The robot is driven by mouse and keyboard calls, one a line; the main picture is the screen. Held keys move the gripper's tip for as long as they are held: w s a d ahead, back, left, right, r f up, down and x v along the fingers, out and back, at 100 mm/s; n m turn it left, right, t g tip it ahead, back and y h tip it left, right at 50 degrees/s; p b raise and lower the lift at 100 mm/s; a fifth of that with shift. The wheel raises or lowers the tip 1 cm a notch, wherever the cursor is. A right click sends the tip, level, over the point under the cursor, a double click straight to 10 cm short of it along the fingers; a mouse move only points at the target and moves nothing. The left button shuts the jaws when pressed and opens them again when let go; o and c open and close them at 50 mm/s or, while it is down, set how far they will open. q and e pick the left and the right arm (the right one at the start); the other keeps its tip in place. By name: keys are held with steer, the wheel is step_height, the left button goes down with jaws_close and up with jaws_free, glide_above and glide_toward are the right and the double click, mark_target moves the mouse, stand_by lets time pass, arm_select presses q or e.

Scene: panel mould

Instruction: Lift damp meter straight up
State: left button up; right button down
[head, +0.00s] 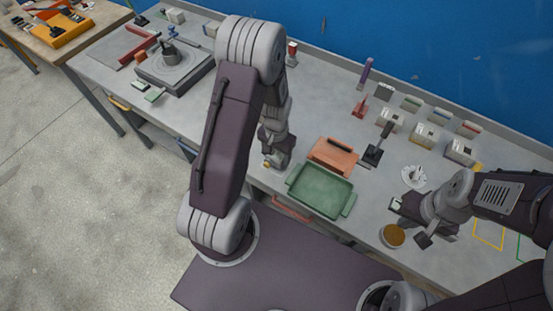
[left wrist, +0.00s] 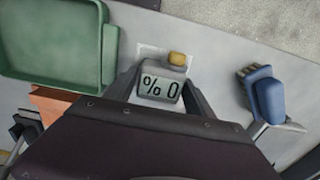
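The damp meter (left wrist: 160,88) is a pale grey-green block with a "% 0" display and a tan knob at its far end, seen in the left wrist view. It is by a white outline on the bench. My left gripper (left wrist: 163,82) has one finger along each side of it, apparently touching both sides. In the head view my left gripper (head: 275,163) is low over the bench, left of the green tray, and mostly hides the meter. My right gripper (head: 410,218) is at the right above the bench, beside a round amber-topped pot (head: 393,236); its finger gap is unclear.
The green tray (head: 321,190) and an orange tool (head: 333,155) are right of my left gripper. A blue-handled brush-like item (left wrist: 268,97) is at the right in the left wrist view. A turntable (head: 172,60) stands far left; several small boxes line the back.

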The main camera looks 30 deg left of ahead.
mark_target(277, 154)
arm_select(q)
steer(key=shift+a, duration=0.1)
jaws_close()
steer(key=shift+w+r, duration=0.1)
steer(key=shift+r, duration=0.4)
step_height(277, 154, up, 3)
steer(key=shift+r, duration=0.1)
steer(key=s+d+r, duration=0.7)
steer(key=s+d, duration=0.1)
steer(key=shift+d+b, duration=0.4)
